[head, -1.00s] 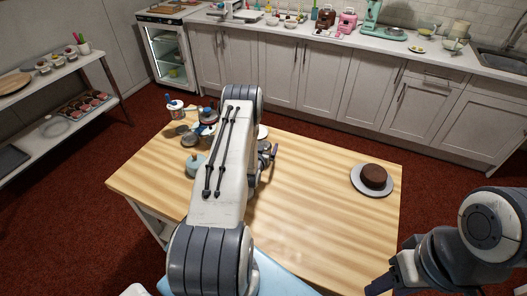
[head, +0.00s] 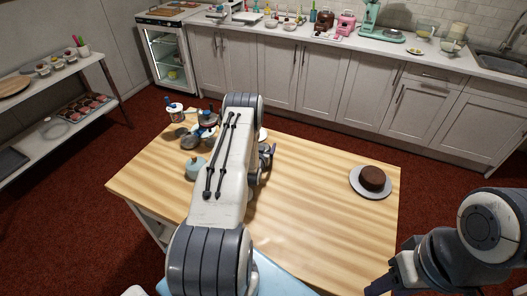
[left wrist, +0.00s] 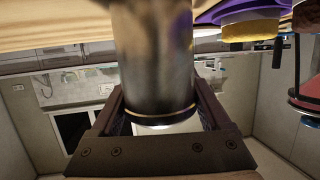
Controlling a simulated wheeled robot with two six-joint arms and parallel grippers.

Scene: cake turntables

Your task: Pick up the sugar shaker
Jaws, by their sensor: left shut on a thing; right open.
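The sugar shaker (left wrist: 153,55) is a brushed-metal cylinder that fills the upper middle of the left wrist view. My left gripper (left wrist: 160,108) has one finger on each side of it and is shut on it. In the head view my left gripper (head: 266,155) is above the middle of the wooden table, partly behind my own arm. The shaker is mostly hidden there, and I cannot tell whether it touches the table. My right gripper (head: 379,286) is open and empty at the bottom edge of the head view, right of the table's front.
A chocolate cake (head: 373,178) sits on a grey turntable (head: 358,188) at the right of the wooden table (head: 310,215). A pale blue pot (head: 195,170) and several jars and containers crowd its left side. The middle right of the table is clear.

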